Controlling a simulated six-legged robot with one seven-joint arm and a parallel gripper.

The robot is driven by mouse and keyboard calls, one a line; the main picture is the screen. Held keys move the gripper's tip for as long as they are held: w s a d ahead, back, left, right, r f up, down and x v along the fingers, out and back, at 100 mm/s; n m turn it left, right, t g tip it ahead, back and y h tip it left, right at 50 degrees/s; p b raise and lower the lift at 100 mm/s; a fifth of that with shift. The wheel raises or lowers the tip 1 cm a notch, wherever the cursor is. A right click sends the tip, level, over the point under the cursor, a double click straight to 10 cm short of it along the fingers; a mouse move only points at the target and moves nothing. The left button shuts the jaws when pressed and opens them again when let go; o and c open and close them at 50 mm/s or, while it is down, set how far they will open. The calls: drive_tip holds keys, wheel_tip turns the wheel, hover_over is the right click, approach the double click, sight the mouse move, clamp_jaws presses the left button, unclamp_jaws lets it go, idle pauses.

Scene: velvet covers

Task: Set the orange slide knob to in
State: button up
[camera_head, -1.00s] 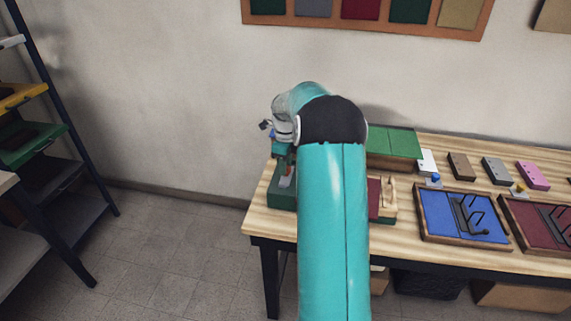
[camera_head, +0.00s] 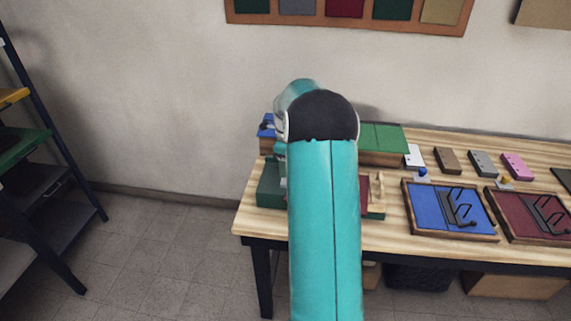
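My teal arm reaches over the left end of the table and hides much of what stands there. My gripper is hidden behind the arm; only a small teal part of the arm shows at its left edge. I cannot make out an orange slide knob for certain. A dark green box (camera_head: 270,186) at the table's left end is partly covered by the arm. A small yellowish knob (camera_head: 502,181) shows farther right, in front of the pink block (camera_head: 516,166).
A wooden table (camera_head: 400,239) runs along the wall. It holds a blue tray (camera_head: 432,212) and a dark red tray (camera_head: 513,221) with dark racks, a green-topped box (camera_head: 385,140) and several small blocks. A dark shelf rack (camera_head: 62,150) stands left; the floor between is clear.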

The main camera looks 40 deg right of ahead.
wheel_tip(320, 180, up, 14)
idle(0.7)
drive_tip(key=shift+f, duration=0.1)
